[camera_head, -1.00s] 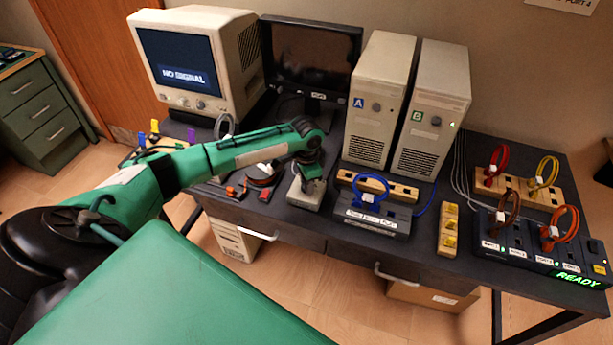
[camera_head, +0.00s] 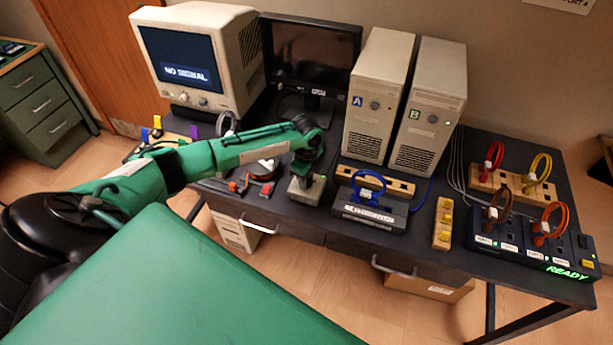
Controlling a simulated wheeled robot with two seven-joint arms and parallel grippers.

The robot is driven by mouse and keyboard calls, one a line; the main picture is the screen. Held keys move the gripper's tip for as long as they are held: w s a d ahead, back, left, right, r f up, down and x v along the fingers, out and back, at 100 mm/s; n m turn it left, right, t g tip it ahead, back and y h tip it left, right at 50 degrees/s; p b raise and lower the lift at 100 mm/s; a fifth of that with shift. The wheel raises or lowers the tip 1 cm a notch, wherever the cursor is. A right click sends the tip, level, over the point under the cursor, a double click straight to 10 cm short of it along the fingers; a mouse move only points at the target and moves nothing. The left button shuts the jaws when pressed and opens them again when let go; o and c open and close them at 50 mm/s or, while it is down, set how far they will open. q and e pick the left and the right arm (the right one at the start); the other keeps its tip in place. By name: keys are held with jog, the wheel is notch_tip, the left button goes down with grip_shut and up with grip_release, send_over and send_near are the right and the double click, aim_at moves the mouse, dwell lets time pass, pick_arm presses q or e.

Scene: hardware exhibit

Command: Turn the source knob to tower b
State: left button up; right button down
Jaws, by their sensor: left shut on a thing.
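My left gripper (camera_head: 307,176) points down at a small beige box (camera_head: 303,190) near the front of the dark desk. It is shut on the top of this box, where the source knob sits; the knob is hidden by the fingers. Two beige towers stand behind to the right, tower A (camera_head: 376,95) with a blue label and tower B (camera_head: 429,105) with a green label. The CRT monitor (camera_head: 186,66) reads "NO SIGNAL". My right gripper is out of view.
A black switch box with a blue cable loop (camera_head: 369,210) sits right of the beige box. A block with yellow pieces (camera_head: 443,222) and a "READY" panel (camera_head: 541,254) are farther right. A dark flat monitor (camera_head: 312,52) stands behind. Red and orange pieces lie left.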

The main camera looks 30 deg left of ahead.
pick_arm(q)
jog(key=shift+m, duration=1.1)
jog(key=o, duration=1)
jog(key=shift+c, duration=0.2)
jog(key=shift+r, duration=0.1)
notch_tip(320, 180, up, 14)
jog(key=b, duration=0.3)
jog(key=shift+d+f, duration=0.1)
jog(key=shift+f, duration=0.15)
